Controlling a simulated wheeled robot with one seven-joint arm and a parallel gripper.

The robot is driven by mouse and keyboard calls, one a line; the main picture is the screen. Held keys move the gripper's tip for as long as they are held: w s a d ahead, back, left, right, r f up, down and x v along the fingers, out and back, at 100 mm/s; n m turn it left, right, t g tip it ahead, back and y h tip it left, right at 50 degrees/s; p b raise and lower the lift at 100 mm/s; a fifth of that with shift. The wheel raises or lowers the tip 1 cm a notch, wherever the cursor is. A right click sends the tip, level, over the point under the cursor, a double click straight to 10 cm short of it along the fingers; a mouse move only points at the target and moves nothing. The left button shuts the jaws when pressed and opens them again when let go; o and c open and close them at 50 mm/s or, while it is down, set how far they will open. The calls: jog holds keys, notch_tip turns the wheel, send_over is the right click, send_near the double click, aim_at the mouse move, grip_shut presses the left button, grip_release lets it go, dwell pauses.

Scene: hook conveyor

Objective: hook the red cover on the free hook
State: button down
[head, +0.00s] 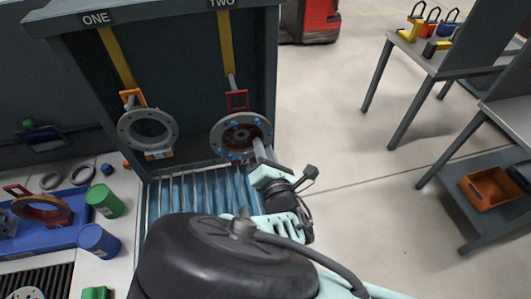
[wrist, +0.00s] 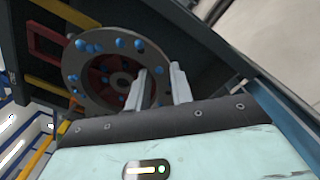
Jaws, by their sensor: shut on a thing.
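The red cover (head: 241,135) is a round grey flange with blue bolts, a red middle and a red handle frame (head: 237,100) on top. It hangs upright below the sign TWO, in front of hook two (head: 232,82). I cannot tell whether the handle sits on the hook or only overlaps it in view. My gripper (head: 260,152) is shut on the cover's lower right side. In the wrist view, the fingers (wrist: 160,82) reach the cover (wrist: 92,45), and its red handle (wrist: 45,45) shows at the left. Hook one (head: 130,99) carries a grey ring (head: 146,128) with an orange handle.
A blue tray (head: 60,238) with another red-handled ring stands at the left, near green and blue cans (head: 104,198). Blue slats or rollers (head: 190,190) lie below the hooks. Tables (head: 430,62) stand at the right, with open floor between.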

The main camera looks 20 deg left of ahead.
jog(key=f+b+x, duration=0.1)
jog(key=b+x, duration=0.2)
jog(key=x, duration=0.6)
jog(key=shift+w+f+b, duration=0.2)
jog(key=shift+w+b, duration=0.1)
jog(key=shift+w, duration=0.05)
dwell(0.9)
jog(key=shift+w+a, duration=0.1)
jog(key=shift+a, duration=0.1)
dwell(0.6)
